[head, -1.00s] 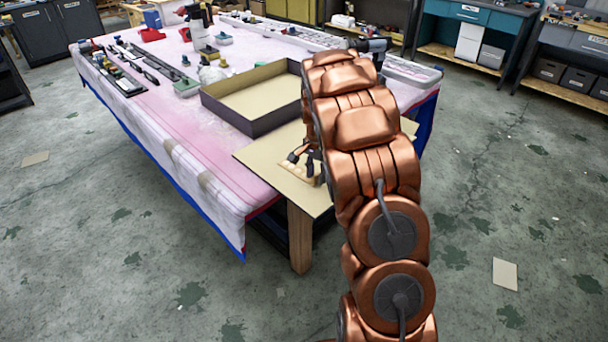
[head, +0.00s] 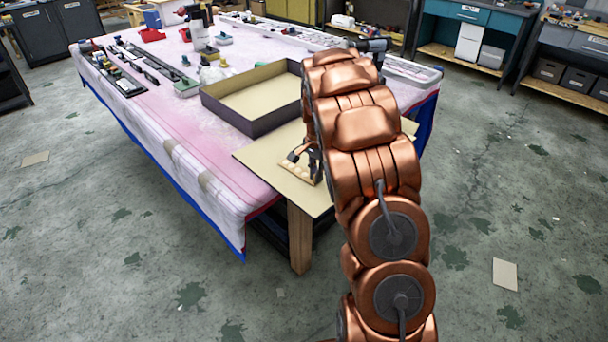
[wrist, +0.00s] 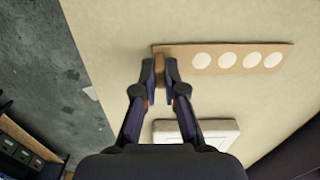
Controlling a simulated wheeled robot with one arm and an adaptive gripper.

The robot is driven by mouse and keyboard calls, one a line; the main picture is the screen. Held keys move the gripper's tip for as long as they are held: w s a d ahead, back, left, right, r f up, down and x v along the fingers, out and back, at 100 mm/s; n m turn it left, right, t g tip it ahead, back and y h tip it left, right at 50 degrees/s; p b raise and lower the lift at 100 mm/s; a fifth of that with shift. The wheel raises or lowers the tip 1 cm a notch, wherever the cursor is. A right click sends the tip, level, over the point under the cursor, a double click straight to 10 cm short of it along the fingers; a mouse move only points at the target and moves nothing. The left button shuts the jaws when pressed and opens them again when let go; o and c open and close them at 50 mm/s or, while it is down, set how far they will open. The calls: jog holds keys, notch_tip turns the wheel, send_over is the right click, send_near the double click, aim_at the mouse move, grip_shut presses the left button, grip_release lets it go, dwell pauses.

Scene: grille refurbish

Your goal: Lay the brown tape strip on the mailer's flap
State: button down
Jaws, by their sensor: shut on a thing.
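The brown strip (wrist: 225,57) shows in the wrist view as a flat tan-brown piece with a row of several round white spots. It also shows small in the head view (head: 297,174), over the tan board. My gripper (wrist: 160,68) is shut on a small brown raised tab at the strip's left end. In the head view my gripper (head: 304,160) is over the board, partly behind my arm. I cannot tell whether the strip touches the surface beneath. The pale tan board (head: 275,182) lies at the table's near corner; I cannot make out a separate mailer flap.
A white flat-topped item (wrist: 196,131) lies beneath my gripper's fingers in the wrist view. A dark-walled tray (head: 228,115) with a tan floor stands behind the board. Tools and bottles sit farther back on the cloth-covered table (head: 190,135).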

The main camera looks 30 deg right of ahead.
jog(key=shift+r, duration=0.65)
jog(key=shift+r, duration=1.65)
